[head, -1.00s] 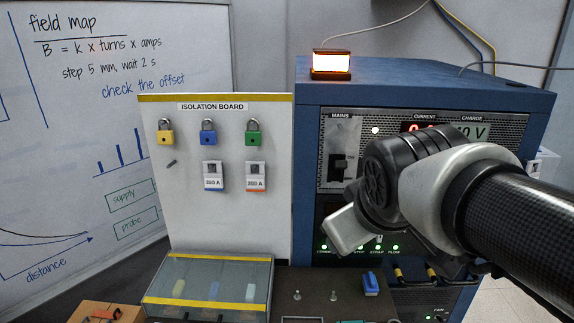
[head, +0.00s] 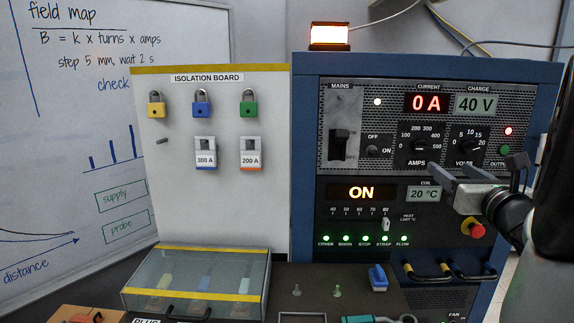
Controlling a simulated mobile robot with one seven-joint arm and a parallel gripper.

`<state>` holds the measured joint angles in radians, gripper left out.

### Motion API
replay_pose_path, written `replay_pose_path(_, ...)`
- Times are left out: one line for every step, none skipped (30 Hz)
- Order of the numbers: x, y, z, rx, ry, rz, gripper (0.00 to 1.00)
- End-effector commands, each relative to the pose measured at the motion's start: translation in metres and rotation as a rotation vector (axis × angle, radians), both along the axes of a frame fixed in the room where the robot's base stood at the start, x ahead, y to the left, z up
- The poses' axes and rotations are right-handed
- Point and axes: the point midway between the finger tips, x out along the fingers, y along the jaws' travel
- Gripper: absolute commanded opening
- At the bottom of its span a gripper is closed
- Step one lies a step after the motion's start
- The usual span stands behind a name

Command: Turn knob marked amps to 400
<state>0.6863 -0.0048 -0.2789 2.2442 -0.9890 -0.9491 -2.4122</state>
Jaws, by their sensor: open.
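The knob marked AMPS (head: 418,147) is a dark round knob on the upper panel of the blue power supply cabinet, with a scale up to 500 around it. Its pointer is too small to read surely. The red CURRENT display (head: 429,103) above it reads 0 A. My gripper (head: 440,179) is open and empty, below and a little right of the AMPS knob, apart from it in the picture. The VOLTS knob (head: 467,148) stands to the right of the AMPS knob, just above my gripper.
A MAINS switch (head: 340,146) and a small OFF/ON switch (head: 372,151) lie left of the knob. A red stop button (head: 473,229) sits below my gripper. An amber lamp (head: 330,36) is lit on top. The isolation board (head: 215,220) carries padlocks and tags.

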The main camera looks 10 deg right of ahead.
Motion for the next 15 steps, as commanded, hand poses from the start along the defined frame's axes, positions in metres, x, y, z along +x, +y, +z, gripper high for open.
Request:
replay_pose_path(-0.006, -0.008, -0.007, -0.01, -0.003, -0.014, 0.55)
replay_pose_path(-0.006, -0.009, -0.007, -0.015, -0.003, -0.017, 0.55)
replay_pose_path(-0.006, -0.011, -0.007, -0.019, -0.005, -0.018, 0.55)
replay_pose_path(-0.004, -0.011, -0.006, -0.021, -0.005, -0.018, 0.55)
replay_pose_path(-0.001, -0.012, -0.005, -0.021, -0.005, -0.017, 0.55)
replay_pose_path(0.004, -0.013, -0.005, -0.02, -0.006, -0.017, 0.55)
replay_pose_path(0.009, -0.014, -0.005, -0.019, -0.005, -0.017, 0.55)
replay_pose_path(0.014, -0.015, -0.005, -0.02, -0.005, -0.015, 0.55)
replay_pose_path(0.021, -0.016, -0.005, -0.02, -0.005, -0.015, 0.55)
replay_pose_path(0.027, -0.018, -0.005, -0.019, -0.005, -0.016, 0.55)
replay_pose_path(0.033, -0.02, -0.005, -0.02, -0.005, -0.016, 0.55)
replay_pose_path(0.042, -0.021, -0.005, -0.018, -0.004, -0.015, 0.55)
replay_pose_path(0.049, -0.022, -0.005, -0.018, -0.005, -0.014, 0.55)
replay_pose_path(0.056, -0.024, -0.005, -0.018, -0.005, -0.014, 0.55)
replay_pose_path(0.064, -0.026, -0.005, -0.017, -0.004, -0.015, 0.55)
